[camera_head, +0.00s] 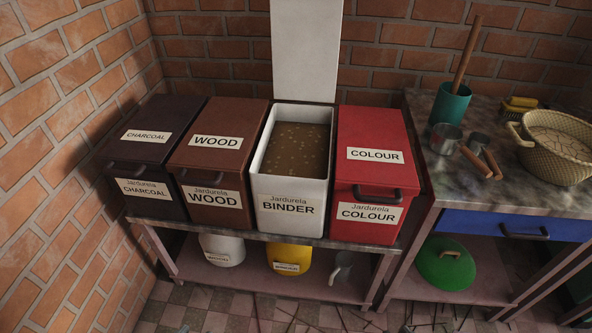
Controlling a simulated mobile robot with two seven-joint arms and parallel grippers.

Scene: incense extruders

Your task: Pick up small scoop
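Two metal scoops with brown wooden handles lie side by side on the worktop (450,188) at the right. The larger scoop (446,139) is on the left. The small scoop (478,142) is just to its right, its handle pointing toward the front right. The two handles lie close together; I cannot tell whether they touch.
A green pot (450,104) with a wooden stick stands behind the scoops. The white binder bin (290,193) stands open between closed bins. The worktop's front is clear.

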